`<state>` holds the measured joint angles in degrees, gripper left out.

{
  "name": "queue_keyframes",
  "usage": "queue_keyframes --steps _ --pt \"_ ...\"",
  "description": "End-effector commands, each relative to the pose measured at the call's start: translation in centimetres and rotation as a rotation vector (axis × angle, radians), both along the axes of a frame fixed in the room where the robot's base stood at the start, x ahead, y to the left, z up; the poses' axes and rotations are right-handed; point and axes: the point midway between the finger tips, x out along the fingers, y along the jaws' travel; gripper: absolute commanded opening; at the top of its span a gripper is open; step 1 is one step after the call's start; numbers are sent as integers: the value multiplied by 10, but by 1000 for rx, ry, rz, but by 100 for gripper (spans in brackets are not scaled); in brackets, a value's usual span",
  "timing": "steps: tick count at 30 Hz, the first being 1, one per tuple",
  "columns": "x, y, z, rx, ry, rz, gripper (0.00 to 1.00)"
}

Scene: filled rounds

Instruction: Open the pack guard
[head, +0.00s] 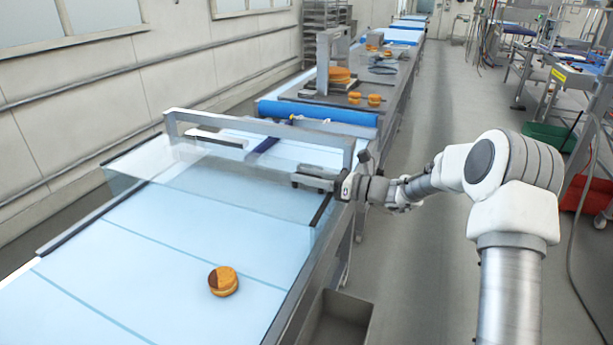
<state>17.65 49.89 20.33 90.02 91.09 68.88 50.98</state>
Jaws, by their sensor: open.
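The pack guard, a clear see-through panel (215,190), spans the blue belt (150,275) in the head view, just in front of a grey crossbar frame (260,127). Its lower edge appears close to the belt; I cannot tell whether it touches. My gripper (308,178) is open at the guard's right end, in front of the frame's right post. Its fingers point left and overlap the panel's upper right area in the picture. Whether they touch a handle or the panel edge is too small to tell.
A filled round (223,281) lies on the near belt, its left part dark. Beyond the frame are a blue roller (318,113) and more rounds (340,75) on the line. A grey bin (338,319) stands beside the belt's right side. The aisle floor (425,130) is mostly clear.

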Motion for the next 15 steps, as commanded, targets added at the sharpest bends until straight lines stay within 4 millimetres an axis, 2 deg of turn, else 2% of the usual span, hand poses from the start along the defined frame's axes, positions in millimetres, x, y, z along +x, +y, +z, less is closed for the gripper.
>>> queue_keyframes --steps 5,8,15 --pt "-1 -4 0 -1 -1 -2 50" --pt "-4 -15 0 -2 0 -4 50" --pt "-21 -67 0 -1 0 -6 50"
